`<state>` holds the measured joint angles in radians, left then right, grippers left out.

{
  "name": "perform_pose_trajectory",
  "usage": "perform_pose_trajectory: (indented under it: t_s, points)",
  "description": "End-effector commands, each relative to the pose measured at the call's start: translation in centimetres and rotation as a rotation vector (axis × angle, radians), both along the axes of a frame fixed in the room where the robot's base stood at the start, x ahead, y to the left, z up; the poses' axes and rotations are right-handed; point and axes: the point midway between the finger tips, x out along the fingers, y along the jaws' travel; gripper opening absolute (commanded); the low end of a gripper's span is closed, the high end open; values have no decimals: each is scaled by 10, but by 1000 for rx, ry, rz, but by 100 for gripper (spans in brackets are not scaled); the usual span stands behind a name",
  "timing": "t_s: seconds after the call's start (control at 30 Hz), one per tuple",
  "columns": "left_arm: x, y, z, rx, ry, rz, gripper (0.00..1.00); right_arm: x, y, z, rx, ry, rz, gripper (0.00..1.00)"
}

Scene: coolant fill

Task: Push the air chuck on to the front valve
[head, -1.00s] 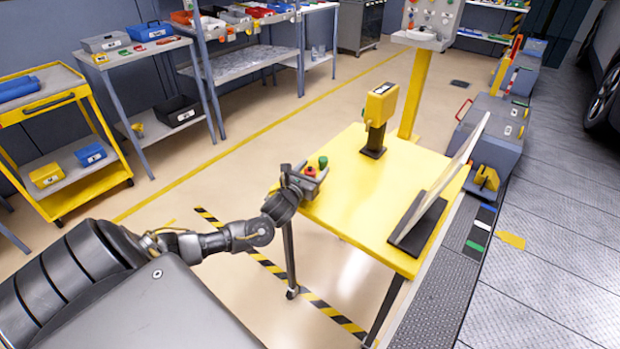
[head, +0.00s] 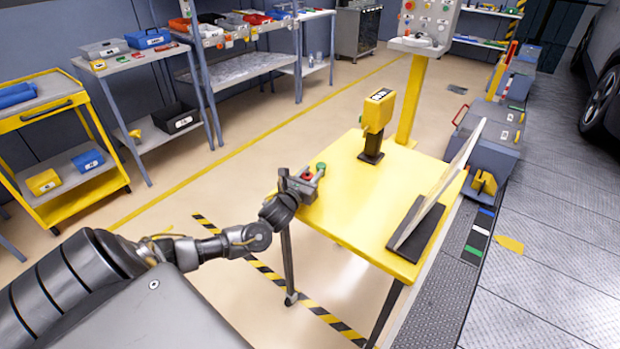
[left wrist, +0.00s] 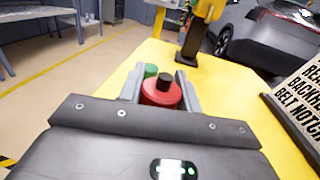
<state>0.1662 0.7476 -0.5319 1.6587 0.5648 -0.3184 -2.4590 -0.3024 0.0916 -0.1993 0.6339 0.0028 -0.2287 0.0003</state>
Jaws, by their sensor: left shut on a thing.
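My left gripper (head: 308,181) is over the near left corner of the yellow table (head: 355,205). In the left wrist view it (left wrist: 163,92) is shut on a red round part with a black top (left wrist: 161,95), which sits between the two fingers. A green part (left wrist: 150,70) shows just behind the red one; I cannot tell whether they are joined. The same red part (head: 307,177) and green part (head: 321,167) show small in the head view. I cannot make out a front valve, nor tell whether the red part is the air chuck. My right gripper is not in view.
A yellow device on a black stand (head: 377,118) and a tilted panel on a black base (head: 440,190) stand on the table. The table top between is clear. A car (head: 598,85) is at the right. Shelves (head: 140,60) and a yellow cart (head: 65,185) stand at the left.

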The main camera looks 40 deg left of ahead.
Motion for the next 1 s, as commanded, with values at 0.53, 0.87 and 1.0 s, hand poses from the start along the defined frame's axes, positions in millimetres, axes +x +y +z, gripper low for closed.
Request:
perform_pose_trajectory:
  t_s: [0.53,0.87,1.0]
  points:
    - [-64,64,98,11,6,-1,9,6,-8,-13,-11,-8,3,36]
    - [-93,93,120,4,2,1,9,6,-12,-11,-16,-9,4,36]
    - [-97,97,123,2,-1,0,9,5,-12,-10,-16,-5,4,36]
